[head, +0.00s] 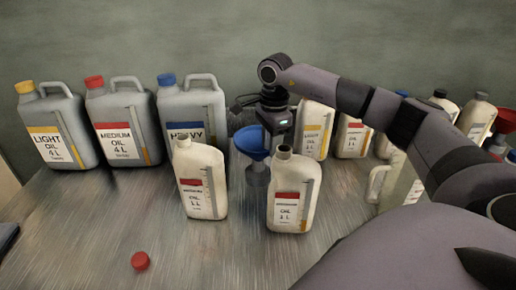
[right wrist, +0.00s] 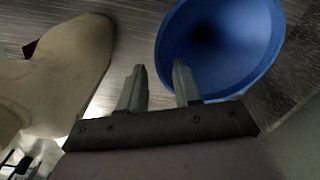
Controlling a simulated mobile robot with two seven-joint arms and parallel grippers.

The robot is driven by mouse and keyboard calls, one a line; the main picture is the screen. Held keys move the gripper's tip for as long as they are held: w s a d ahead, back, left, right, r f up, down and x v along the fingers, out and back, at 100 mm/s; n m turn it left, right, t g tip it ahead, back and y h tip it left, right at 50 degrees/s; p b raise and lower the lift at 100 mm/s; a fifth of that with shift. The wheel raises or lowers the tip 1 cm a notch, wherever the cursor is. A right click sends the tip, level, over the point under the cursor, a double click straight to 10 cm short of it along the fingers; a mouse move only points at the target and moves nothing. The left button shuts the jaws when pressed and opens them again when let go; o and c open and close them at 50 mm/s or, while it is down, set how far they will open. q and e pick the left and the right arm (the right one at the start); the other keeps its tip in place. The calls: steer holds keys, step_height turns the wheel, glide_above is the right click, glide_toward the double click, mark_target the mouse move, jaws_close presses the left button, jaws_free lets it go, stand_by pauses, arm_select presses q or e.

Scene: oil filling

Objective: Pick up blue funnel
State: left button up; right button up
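The blue funnel (head: 249,141) stands wide end up behind the two front white bottles, with a grey part (head: 257,176) below its bowl. In the right wrist view the funnel's blue bowl (right wrist: 222,38) fills the upper middle. My right gripper (head: 272,140) reaches down from above beside the funnel and partly covers its right side. In the right wrist view its two fingers (right wrist: 159,84) are apart; the right finger overlaps the bowl's rim, and the left is just outside it. I cannot tell whether they touch the rim. My left gripper is not in view.
White bottles (head: 201,183) and (head: 291,196) stand close in front of the funnel. Large grey oil jugs (head: 118,128) line the back left. More bottles (head: 354,139) and a red funnel (head: 503,125) stand at right. A red cap (head: 140,261) lies on the clear front table (head: 90,225).

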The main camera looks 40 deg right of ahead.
jaws_close()
